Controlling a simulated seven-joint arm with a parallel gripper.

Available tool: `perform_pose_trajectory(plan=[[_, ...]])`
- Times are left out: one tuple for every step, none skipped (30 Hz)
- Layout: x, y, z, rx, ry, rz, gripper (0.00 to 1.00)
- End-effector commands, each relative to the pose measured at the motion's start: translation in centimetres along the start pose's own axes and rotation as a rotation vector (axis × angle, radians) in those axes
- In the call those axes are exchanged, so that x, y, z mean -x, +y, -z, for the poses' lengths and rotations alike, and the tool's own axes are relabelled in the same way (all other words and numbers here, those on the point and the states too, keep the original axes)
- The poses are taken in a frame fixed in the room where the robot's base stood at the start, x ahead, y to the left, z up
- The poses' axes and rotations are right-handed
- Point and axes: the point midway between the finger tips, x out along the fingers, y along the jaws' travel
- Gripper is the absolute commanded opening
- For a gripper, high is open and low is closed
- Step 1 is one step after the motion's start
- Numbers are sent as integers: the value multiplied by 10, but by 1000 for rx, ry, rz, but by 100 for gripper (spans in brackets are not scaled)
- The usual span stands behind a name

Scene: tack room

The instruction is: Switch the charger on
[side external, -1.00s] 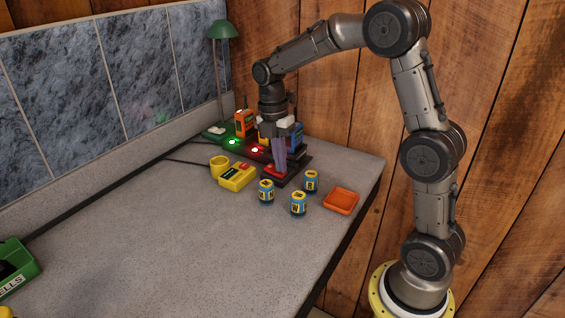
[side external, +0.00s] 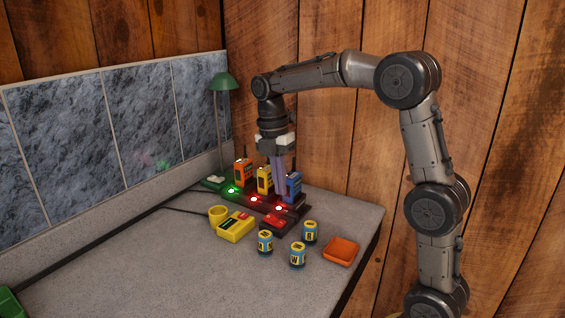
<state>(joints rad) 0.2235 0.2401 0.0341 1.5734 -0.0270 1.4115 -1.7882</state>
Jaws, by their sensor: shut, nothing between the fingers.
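The charger (side external: 294,216) is a dark base at the back of the bench. An orange radio (side external: 243,172), a yellow radio (side external: 264,181) and a blue radio (side external: 293,187) stand upright in it. Along its front one lamp glows green (side external: 231,190) and two glow red (side external: 255,199). A red switch (side external: 273,219) sits at its front right; its exact tilt is too small to tell. My gripper (side external: 279,194) is shut and empty, pointing down between the yellow and blue radios in the picture. Its tips show above and behind the switch, apart from it.
A yellow box with a red top part (side external: 235,226) and a yellow cup (side external: 217,215) stand left of the charger. Three blue-and-yellow cans (side external: 297,255) and an orange tray (side external: 341,251) are in front. A green lamp (side external: 222,82) stands behind.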

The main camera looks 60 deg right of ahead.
Motion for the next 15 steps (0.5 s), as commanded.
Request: perform_pose_trajectory(plan=[[11,-2,0,0,-1,-5,0],[17,-4,0,0,-1,-5,0],[25,-5,0,0,-1,-5,0],[30,-7,0,0,-1,-4,0],[35,-8,0,0,-1,-5,0],[40,-10,0,0,-1,-4,0],[44,-10,0,0,-1,-3,0],[48,-11,0,0,0,-2,0],[52,-12,0,0,0,-2,0],[54,-13,0,0,0,-1,0],[56,-14,0,0,0,-1,0],[58,-14,0,0,0,-1,0],[60,-15,0,0,0,0,0],[60,-15,0,0,0,0,0],[61,-15,0,0,0,1,0]])
